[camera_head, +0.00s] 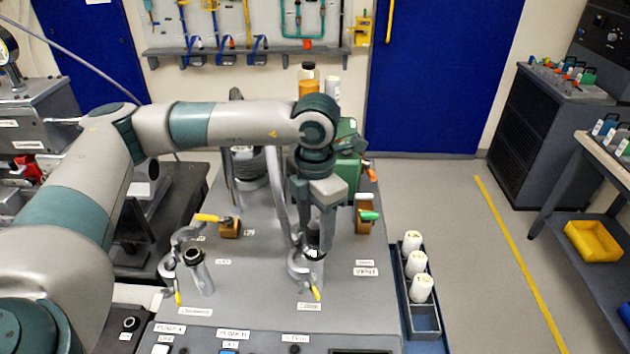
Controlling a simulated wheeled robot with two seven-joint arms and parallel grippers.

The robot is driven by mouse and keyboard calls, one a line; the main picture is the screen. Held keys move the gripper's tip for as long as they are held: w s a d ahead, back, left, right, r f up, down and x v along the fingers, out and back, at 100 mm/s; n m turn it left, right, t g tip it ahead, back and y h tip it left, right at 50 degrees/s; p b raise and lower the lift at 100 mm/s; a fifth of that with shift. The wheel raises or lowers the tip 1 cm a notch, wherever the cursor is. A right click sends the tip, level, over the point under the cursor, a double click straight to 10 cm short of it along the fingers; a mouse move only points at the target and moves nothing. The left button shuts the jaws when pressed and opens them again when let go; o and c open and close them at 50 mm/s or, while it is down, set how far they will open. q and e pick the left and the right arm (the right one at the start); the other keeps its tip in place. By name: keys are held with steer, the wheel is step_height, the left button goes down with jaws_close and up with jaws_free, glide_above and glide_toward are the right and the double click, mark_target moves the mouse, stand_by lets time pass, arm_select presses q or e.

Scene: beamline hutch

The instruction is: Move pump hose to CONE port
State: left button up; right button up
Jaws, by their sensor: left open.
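My left gripper (316,238) points straight down, open, with its fingertips around or just above the top of the right-hand upright port (317,268). A clamp with a yellow lever (315,293) is at this port, and a small label (310,307), too blurred to read surely, lies in front. The grey pump hose (281,195) comes down from a ribbed coil (250,165) toward this port; its lower end is partly hidden by my gripper, so I cannot tell whether it is seated. The left-hand port (200,272) stands with an open dark top and its own clamp. My right gripper is out of view.
A green unit (347,165) and bottles (308,80) are behind my gripper. A rack (433,335) with white containers sits right. Floor beyond is clear.

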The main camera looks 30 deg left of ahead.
arm_select(q)
step_height(320, 180, up, 16)
steer(key=b, duration=0.4)
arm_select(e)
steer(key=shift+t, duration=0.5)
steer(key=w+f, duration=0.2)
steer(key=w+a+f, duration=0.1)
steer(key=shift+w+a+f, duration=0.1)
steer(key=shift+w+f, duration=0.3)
arm_select(q)
steer(key=shift+r, duration=0.1)
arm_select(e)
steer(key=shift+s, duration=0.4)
arm_select(q)
steer(key=shift+s, duration=0.1)
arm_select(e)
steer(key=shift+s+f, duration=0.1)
